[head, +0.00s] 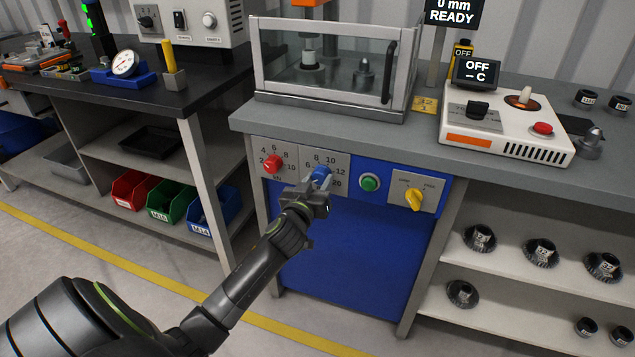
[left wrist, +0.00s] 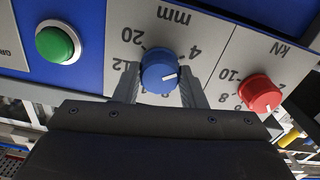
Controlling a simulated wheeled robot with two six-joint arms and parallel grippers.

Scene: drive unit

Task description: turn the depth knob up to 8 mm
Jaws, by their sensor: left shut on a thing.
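The blue depth knob (head: 321,174) is on the grey front panel, inside a mm scale; 8, 10, 12 and 20 show in the head view. My left gripper (head: 313,187) is shut on it, coming from below left. In the left wrist view the picture is turned over, and the blue knob (left wrist: 158,72) sits between both fingers. Its white pointer line points right and slightly up, toward the side of the 4; the gripper hides part of the scale. The display (head: 453,12) reads 0 mm READY. My right gripper is not in view.
The red kN knob (head: 272,164) is close left of the blue knob. A green button (head: 370,182) and a yellow switch (head: 415,199) are to its right. A glass-fronted press enclosure (head: 325,68) stands above. The blue panel below is clear.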

